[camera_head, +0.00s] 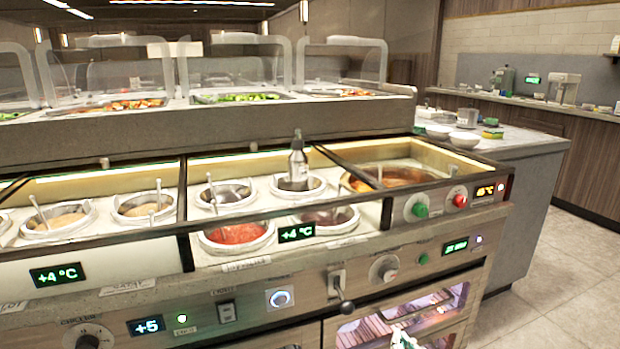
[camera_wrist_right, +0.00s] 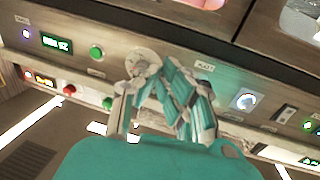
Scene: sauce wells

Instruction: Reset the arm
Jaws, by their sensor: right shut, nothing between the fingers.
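My right gripper (camera_head: 403,338) shows only as a small pale tip at the bottom edge of the head view, in front of the lit lower window of the counter. In the right wrist view the right gripper (camera_wrist_right: 160,82) is shut and empty, with its grey and teal fingers in front of the control panel. A round metal knob (camera_head: 384,268) on that panel is above the gripper in the head view. In the wrist view the fingers overlap the knob area; I cannot tell whether they touch it. My left gripper is not in view.
The counter holds sauce wells, including a red sauce (camera_head: 236,234), and a bottle (camera_head: 298,163) standing at one well. A lever (camera_head: 339,284), a green button (camera_head: 420,210) and a red button (camera_head: 460,200) stick out of the front. Open tiled floor (camera_head: 560,290) lies at the right.

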